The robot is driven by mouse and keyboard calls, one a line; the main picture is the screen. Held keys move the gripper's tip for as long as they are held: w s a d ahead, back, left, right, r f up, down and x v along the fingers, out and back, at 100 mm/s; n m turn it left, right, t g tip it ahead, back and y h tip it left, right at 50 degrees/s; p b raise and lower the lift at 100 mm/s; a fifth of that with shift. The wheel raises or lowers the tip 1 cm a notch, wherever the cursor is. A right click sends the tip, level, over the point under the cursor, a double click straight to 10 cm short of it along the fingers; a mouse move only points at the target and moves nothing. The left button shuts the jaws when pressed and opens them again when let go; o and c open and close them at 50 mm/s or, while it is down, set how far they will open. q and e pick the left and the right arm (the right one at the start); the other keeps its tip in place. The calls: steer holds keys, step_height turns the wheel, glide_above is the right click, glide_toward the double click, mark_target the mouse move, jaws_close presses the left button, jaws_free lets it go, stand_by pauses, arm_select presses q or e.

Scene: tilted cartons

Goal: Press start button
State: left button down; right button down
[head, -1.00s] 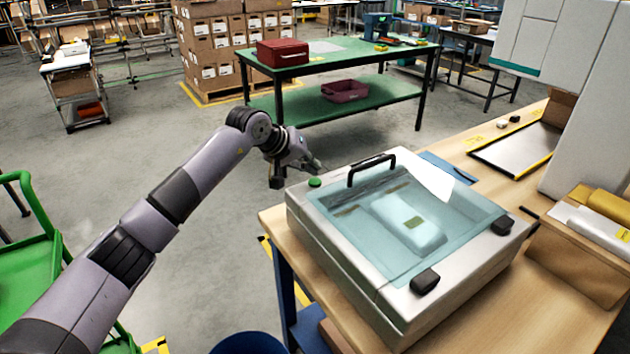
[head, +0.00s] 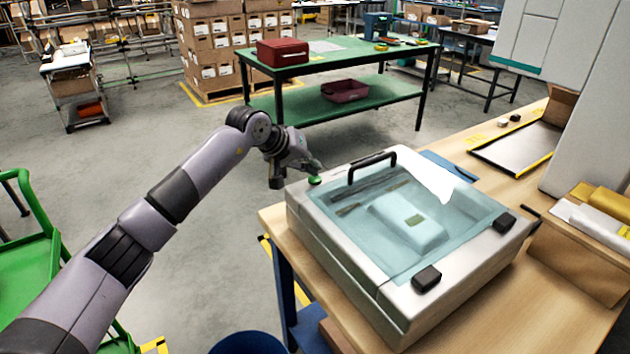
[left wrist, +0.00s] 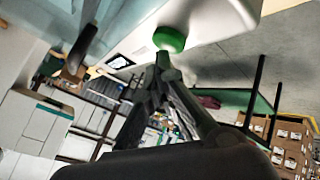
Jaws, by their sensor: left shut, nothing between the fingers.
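The start button is a round green button (head: 315,180) on the far left corner of a white machine (head: 345,277) with a clear lid (head: 375,265). It also shows in the left wrist view (left wrist: 169,39). My left gripper (head: 312,168) is shut and empty. Its fingertips are right at the button in the head view. In the left wrist view the fingertips (left wrist: 164,62) are just below the button in the picture; whether they touch it I cannot tell. The lid is down, and a pale block-shaped item (head: 408,226) shows beneath it. My right gripper is not in view.
The machine stands on a wooden table (head: 555,290). A black handle (head: 371,166) stands up from the lid near the button. An open carton with rolls (head: 580,262) is at the right. A green table (head: 340,62) with a red box (head: 283,53) stands beyond.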

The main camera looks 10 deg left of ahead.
arm_select(q)
steer(key=shift+f+b, duration=0.4)
steer(key=shift+f, duration=0.1)
stand_by(0.9)
steer(key=shift+r, duration=0.9)
steer(key=shift+p, duration=0.3)
steer(key=shift+r+p, duration=1.2)
steer(key=shift+r, duration=1.35)
